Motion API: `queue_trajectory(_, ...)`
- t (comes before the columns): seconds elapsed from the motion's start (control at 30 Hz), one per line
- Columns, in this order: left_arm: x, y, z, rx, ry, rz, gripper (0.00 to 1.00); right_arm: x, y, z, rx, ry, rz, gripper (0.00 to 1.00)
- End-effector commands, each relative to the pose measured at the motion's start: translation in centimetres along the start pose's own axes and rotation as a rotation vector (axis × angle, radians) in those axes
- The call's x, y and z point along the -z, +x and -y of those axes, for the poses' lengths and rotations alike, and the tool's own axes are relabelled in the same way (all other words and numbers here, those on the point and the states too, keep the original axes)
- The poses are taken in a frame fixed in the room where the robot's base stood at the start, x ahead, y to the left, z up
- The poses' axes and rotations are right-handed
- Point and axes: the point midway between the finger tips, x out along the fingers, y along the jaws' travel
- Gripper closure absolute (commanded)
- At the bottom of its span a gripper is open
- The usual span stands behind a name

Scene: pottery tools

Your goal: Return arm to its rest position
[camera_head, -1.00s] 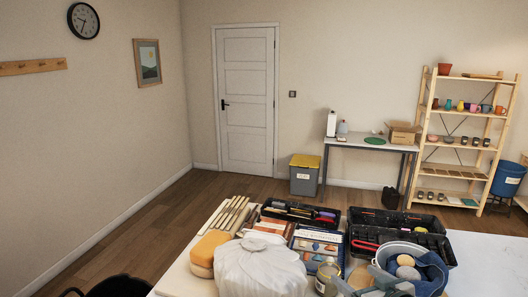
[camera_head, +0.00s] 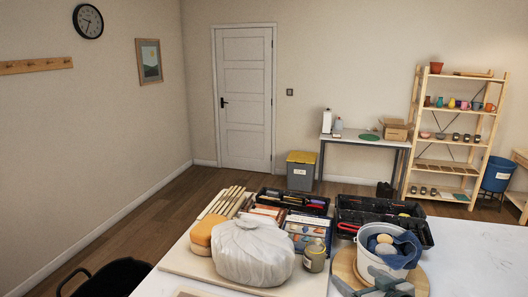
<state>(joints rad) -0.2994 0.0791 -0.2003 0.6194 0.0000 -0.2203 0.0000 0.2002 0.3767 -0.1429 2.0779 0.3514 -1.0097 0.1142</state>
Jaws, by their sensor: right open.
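My right gripper (camera_head: 374,285) is at the bottom edge of the head view. It is open, with nothing visible between its fingers. It shows in front of the grey bucket (camera_head: 366,257) and overlaps the bucket's lower part in the picture; I cannot tell whether they touch. The bucket holds a blue cloth (camera_head: 405,248) and round yellowish sponges (camera_head: 384,244). My left gripper is not in view.
The bucket stands on a round wooden board (camera_head: 343,268). A white wrapped bundle (camera_head: 252,252), a yellow-orange sponge block (camera_head: 203,236), a small jar (camera_head: 314,257) and black tool trays (camera_head: 375,209) crowd the tabletop. The white table (camera_head: 475,265) is clear at right.

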Motion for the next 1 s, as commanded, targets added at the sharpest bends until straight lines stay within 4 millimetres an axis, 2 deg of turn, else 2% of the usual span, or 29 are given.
queue_trajectory(0.37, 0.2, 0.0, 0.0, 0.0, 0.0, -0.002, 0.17, -5.2, -1.5, 1.7, -0.004, 0.0, 0.093, 0.2)
queue_trajectory(0.47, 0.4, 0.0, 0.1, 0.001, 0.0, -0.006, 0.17, -7.2, -2.2, 2.4, -0.005, 0.0, 0.132, 0.2)
queue_trajectory(0.67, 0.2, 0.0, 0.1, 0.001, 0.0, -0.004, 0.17, -12.6, -4.7, 4.2, -0.011, 0.0, 0.238, 0.2)
queue_trajectory(0.77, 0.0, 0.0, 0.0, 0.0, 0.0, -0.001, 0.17, -16.3, -6.8, 5.4, -0.016, 0.003, 0.314, 0.2)
queue_trajectory(0.9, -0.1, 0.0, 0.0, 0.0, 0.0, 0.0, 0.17, -22.5, -11.4, 7.6, -0.027, 0.009, 0.457, 0.2)
queue_trajectory(1.0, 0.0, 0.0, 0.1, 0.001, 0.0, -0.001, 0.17, -26.1, -15.0, 8.9, -0.037, 0.014, 0.554, 0.2)
